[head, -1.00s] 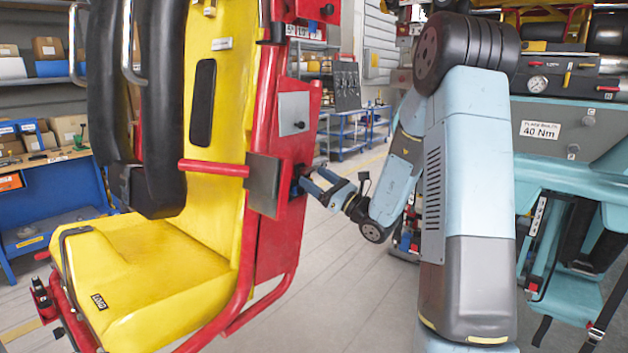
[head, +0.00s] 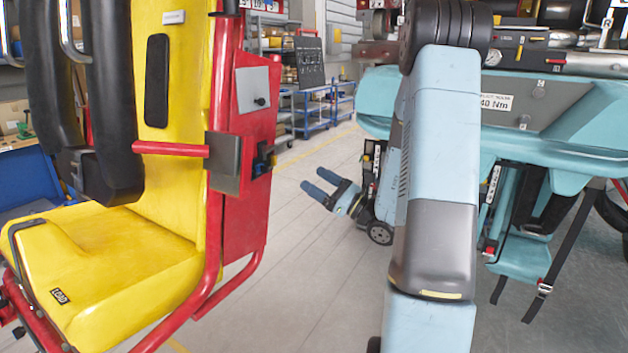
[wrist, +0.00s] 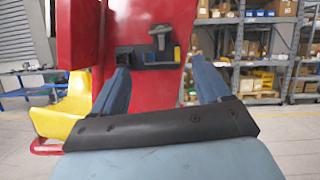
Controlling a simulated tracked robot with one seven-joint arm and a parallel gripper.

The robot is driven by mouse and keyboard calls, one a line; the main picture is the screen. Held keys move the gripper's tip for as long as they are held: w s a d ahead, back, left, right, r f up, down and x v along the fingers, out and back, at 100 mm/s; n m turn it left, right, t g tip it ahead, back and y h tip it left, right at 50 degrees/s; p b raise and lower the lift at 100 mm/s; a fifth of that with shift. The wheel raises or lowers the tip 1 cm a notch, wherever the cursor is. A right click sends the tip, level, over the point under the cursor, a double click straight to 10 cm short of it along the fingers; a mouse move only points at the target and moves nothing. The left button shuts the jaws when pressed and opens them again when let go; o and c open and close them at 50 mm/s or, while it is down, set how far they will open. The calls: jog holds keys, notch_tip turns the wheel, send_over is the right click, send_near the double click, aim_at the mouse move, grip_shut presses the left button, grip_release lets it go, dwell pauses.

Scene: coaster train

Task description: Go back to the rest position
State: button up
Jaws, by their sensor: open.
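My gripper (head: 328,190) is open and empty, with its two blue fingers pointing left toward the seat unit, in clear air to the right of its red side panel. My gripper touches nothing.
A light-blue coaster car (head: 570,150) with a hanging strap stands at right, close behind my arm. Blue carts (head: 305,105) and shelves are at the back. The grey floor (head: 310,270) between seat unit and arm is free. Shelving (wrist: 240,50) with boxes shows in the wrist view.

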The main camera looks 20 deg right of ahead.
dwell(0.3)
jog(key=s+a+r+n+g+h, duration=0.1)
jog(key=s+a+r+n+g, duration=0.2)
jog(key=s+a+n+g, duration=1.4)
jog(key=s+n+h, duration=0.4)
jog(key=s+h, duration=0.2)
jog(key=h, duration=0.1)
jog(key=s+d+r+n+t+h, duration=0.3)
jog(key=d+r+n+t+h, duration=0.2)
jog(key=d, duration=0.3)
jog(key=shift+s+r+n+h, duration=0.2)
jog(key=shift+r+n+h, duration=0.2)
jog(key=shift+r+h, duration=0.15)
